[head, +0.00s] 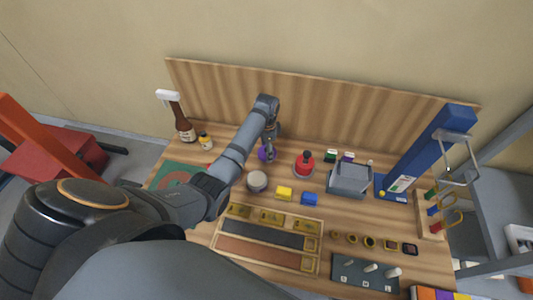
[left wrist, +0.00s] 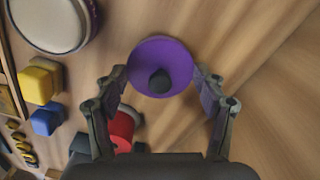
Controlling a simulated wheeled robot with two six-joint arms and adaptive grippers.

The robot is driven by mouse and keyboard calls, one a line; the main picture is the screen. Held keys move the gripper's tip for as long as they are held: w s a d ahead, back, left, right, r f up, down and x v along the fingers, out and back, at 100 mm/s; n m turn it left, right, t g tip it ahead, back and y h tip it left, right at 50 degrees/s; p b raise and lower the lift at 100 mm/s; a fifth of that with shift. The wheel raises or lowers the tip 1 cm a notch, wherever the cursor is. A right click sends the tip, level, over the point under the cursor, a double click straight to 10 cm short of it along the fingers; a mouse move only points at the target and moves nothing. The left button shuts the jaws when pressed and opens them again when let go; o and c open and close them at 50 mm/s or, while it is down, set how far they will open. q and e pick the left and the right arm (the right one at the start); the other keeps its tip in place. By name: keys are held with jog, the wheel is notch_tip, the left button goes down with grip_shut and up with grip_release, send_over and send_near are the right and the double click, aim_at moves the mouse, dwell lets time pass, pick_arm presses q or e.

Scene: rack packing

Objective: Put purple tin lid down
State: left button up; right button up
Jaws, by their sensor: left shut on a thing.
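The purple tin lid (left wrist: 160,68), a round disc with a dark knob, is between the fingertips of my left gripper (left wrist: 160,82), which is shut on it. In the head view the lid (head: 264,155) shows partly behind my left gripper (head: 268,148), near the back board. Whether it touches the table is unclear. A round tin with a pale top (head: 257,181) stands in front of the lid; it also shows at the upper left of the left wrist view (left wrist: 50,22). My right gripper is not in view.
A red round object with a dark top (head: 304,165) stands right of the lid. Yellow (head: 285,193) and blue (head: 309,199) blocks lie in front. A grey box (head: 350,179) is further right. Brown bottle (head: 183,125) at left. Bare wood lies around the lid.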

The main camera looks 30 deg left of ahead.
pick_arm(q)
jog(key=shift+f, duration=1.35)
jog(key=shift+s, duration=0.1)
jog(key=shift+f, duration=0.2)
jog(key=o, duration=1)
jog(key=shift+c, duration=0.2)
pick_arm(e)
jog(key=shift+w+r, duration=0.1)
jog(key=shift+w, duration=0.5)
pick_arm(q)
jog(key=shift+r, duration=0.1)
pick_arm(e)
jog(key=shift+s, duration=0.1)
pick_arm(q)
jog(key=shift+r, duration=0.2)
notch_tip(320, 180, up, 12)
jog(key=shift+f+b, duration=0.1)
jog(key=shift+b, duration=0.8)
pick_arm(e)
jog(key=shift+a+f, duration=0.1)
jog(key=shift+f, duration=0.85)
